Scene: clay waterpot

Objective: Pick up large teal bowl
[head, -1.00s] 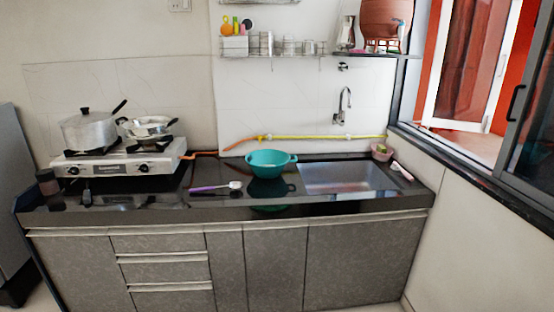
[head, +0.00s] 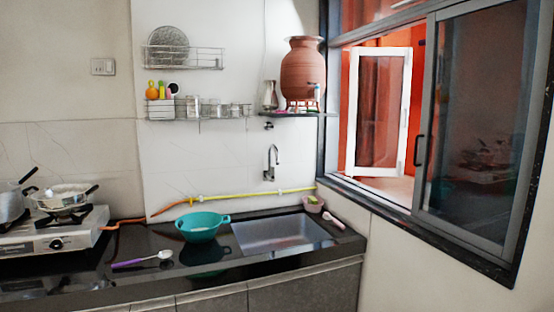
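The large teal bowl (head: 202,228) sits upright on the black countertop (head: 150,284), just left of the sink. It has small handles at its rim, and its inside looks paler near the bottom. Its reflection shows in the glossy counter in front of it. My gripper is not in view.
A purple-handled utensil (head: 142,259) lies left of the bowl. A yellow hose (head: 250,195) runs along the wall behind. The gas stove (head: 52,236) stands at left. Wire racks (head: 199,112) hang above.

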